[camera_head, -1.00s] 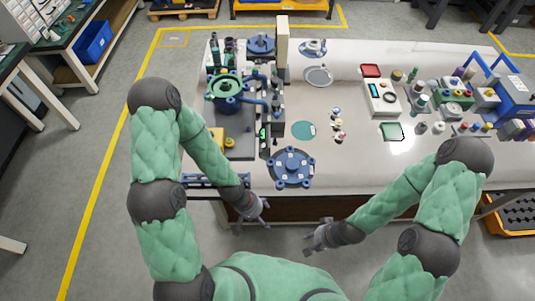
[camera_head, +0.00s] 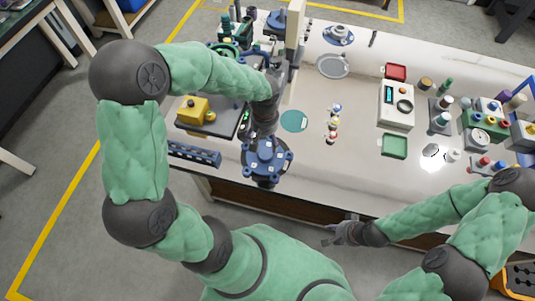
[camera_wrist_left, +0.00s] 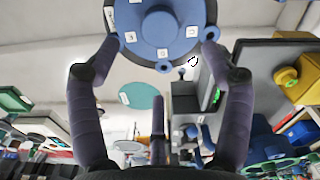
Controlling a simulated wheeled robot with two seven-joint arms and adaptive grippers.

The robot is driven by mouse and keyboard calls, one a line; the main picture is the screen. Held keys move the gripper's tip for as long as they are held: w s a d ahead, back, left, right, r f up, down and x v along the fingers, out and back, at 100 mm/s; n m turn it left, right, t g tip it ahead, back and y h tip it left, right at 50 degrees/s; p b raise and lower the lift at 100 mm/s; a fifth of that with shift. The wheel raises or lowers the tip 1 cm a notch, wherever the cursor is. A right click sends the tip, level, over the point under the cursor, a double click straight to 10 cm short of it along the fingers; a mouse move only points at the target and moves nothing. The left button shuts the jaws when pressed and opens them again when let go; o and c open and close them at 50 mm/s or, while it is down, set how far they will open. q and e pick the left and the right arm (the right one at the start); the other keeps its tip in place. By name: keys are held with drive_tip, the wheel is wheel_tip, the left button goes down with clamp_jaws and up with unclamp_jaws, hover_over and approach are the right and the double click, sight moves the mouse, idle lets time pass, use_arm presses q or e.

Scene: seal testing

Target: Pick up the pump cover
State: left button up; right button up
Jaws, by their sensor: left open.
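The pump cover is a blue round part (camera_head: 267,155) with lugs around its rim and small white labels. It lies near the front edge of the white table and fills the top of the left wrist view (camera_wrist_left: 160,30). My left gripper (camera_head: 264,140) is over the cover, partly hidden in the head view. In the left wrist view its dark fingers (camera_wrist_left: 161,46) are open, one on each side of the cover, with the tips close to the rim lugs. Contact cannot be told. My right gripper (camera_head: 337,230) is empty in front of the table, its fingers apart.
A teal disc (camera_head: 294,121) lies flat behind the cover. A yellow block (camera_head: 194,109) stands on a dark plate to the left, with a blue rack (camera_head: 195,153) in front. Small bottles (camera_head: 333,123) and a green tray (camera_head: 394,146) are to the right.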

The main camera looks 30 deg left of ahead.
use_arm(q)
drive_tip(key=b, duration=0.2)
hover_over(265, 153)
wheel_tip(265, 153, down, 6)
drive_tip(key=shift+d+r, duration=0.1)
drive_tip(key=shift+r, duration=0.1)
wheel_tip(265, 153, down, 5)
drive_tip(key=shift+b, duration=1)
drive_tip(key=shift+r, duration=0.1)
drive_tip(key=shift+c, duration=0.3)
clamp_jaws()
